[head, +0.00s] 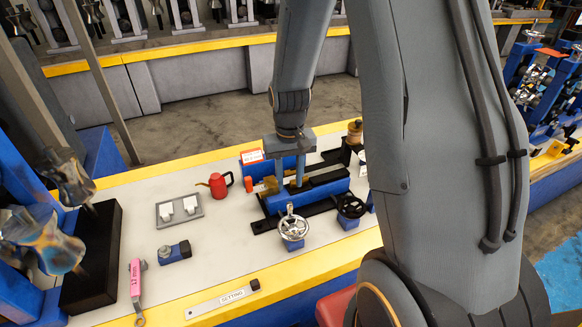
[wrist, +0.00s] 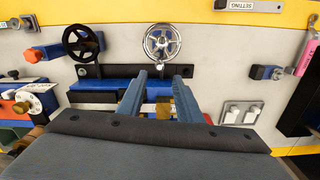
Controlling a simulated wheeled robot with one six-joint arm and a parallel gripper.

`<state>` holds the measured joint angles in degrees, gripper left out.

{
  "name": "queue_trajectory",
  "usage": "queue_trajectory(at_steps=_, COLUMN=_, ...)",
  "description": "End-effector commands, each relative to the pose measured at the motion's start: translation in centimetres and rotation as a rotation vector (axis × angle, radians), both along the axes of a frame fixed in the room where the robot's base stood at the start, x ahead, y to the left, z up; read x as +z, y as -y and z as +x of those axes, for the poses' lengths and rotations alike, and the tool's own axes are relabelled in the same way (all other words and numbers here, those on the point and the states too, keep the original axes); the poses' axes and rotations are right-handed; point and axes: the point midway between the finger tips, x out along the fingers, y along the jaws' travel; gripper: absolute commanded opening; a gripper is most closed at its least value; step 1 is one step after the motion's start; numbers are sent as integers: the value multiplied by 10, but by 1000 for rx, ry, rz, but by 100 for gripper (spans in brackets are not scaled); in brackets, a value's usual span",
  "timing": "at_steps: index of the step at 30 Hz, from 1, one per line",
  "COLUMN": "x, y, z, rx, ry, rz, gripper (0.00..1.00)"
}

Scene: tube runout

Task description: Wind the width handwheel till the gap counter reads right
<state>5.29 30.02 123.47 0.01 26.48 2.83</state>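A silver spoked handwheel (head: 293,227) stands at the front of a blue and black machine block (head: 330,192); it also shows at the top middle of the wrist view (wrist: 161,42). A black handwheel (head: 350,207) is to its right, and shows left of the silver one in the wrist view (wrist: 83,43). I cannot tell which is the width wheel. My gripper (wrist: 160,79) points down over the block, its two blue fingers apart with nothing visibly between them. It is behind the silver wheel in the head view (head: 290,180), not around it. I make out no readable gap counter.
Bare bench lies left of the silver wheel.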

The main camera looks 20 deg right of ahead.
Motion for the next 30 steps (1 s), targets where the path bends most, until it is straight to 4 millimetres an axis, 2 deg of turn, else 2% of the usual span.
queue_trajectory(at_steps=8, x=-12, y=1, z=4, rx=-4, ry=-1, rz=0, gripper=32)
queue_trajectory(at_steps=30, x=-92, y=1, z=3, rx=-4, ry=-2, rz=0, gripper=32)
